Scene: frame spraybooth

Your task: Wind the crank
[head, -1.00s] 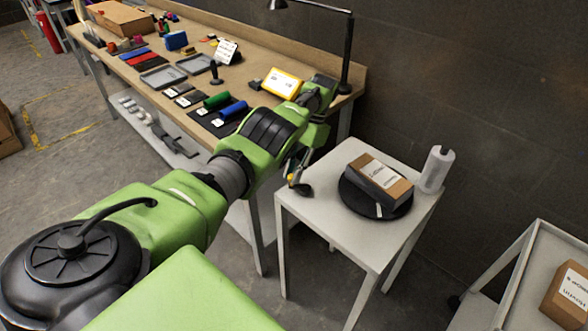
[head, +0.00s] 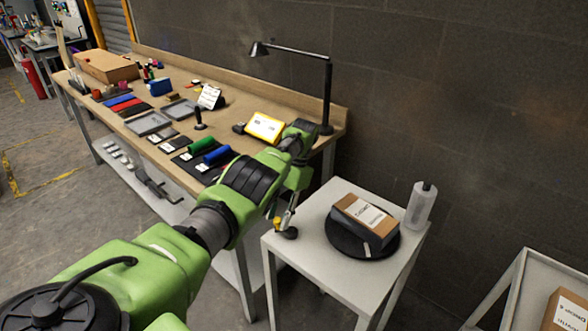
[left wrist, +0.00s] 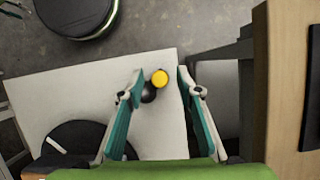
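The crank has a round yellow knob (head: 277,222) beside a black ball-shaped part (head: 290,233), at the left edge of a small white table (head: 320,240). My left gripper (head: 285,212) is just above it, partly hidden by my own arm. In the left wrist view, the gripper (left wrist: 160,73) is open, its two teal-lined fingers apart. The yellow knob (left wrist: 160,78) appears between the fingertips, with the black part (left wrist: 149,96) beside it near the left finger. I cannot tell whether a finger touches it. My right gripper is not in view.
A black turntable (head: 345,246) with a brown and grey box (head: 366,214) on it stands on the white table, next to a translucent bottle (head: 420,205). A cluttered workbench (head: 180,90) with a lamp (head: 327,95) is behind. A white cart (head: 505,290) stands at right.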

